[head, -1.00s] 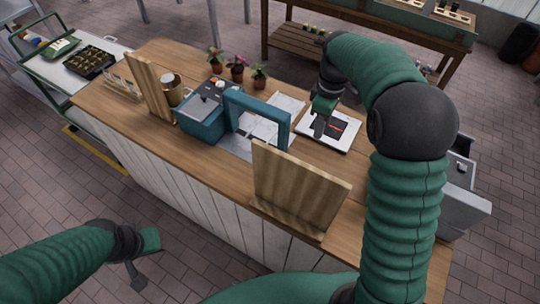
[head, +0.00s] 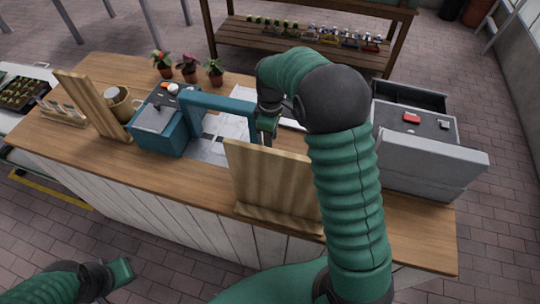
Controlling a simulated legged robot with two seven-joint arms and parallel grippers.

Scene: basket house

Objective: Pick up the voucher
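I cannot make out a voucher for certain. White papers (head: 228,126) lie on the counter behind the blue-green upright frame. A white tray (head: 291,123) lies behind my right arm, mostly hidden by it. My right gripper (head: 267,128) points down over the counter at the tray's left side, behind the wooden upright board. Its fingertips are small and partly hidden, so I cannot tell whether it is open or holds anything. My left gripper (head: 116,284) is low at the left, apart from the counter, with its fingers spread and empty.
The wooden board (head: 270,183) stands at the counter's front, close to my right arm. A blue-green box (head: 160,118) and potted plants (head: 188,68) stand further left. A grey register (head: 425,165) with a red item on top (head: 411,118) is at the right. The counter's front-left strip is clear.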

